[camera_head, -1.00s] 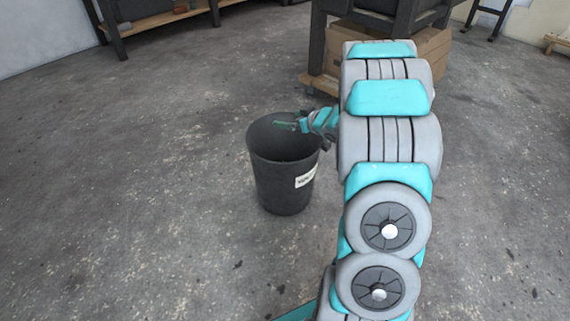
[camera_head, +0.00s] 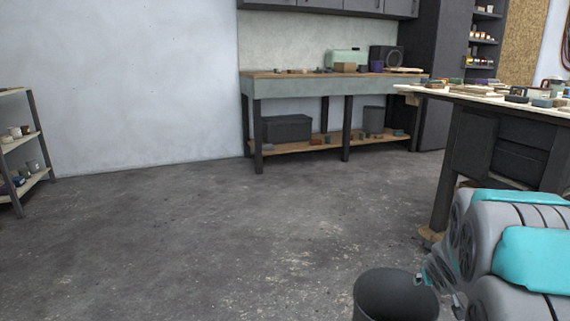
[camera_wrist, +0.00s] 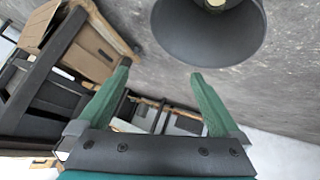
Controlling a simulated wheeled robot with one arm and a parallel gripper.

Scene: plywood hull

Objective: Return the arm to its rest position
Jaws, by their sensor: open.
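My gripper (camera_wrist: 160,72) is open in the wrist view, with its two green fingers spread and nothing between them. A dark grey bin (camera_wrist: 185,45) is beyond the fingertips in that view, its mouth facing the camera and a small pale thing inside. In the head view the bin (camera_head: 372,300) stands at the bottom edge, partly cut off. My arm comes in from the lower right, its wrist end close to the bin's right side. The fingers are hard to make out there.
A dark workbench (camera_head: 480,130) with small items stands at the right, behind my arm. Another bench (camera_head: 300,88) stands along the back wall. A shelf (camera_head: 22,140) is at the far left. The floor (camera_head: 200,240) between is clear.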

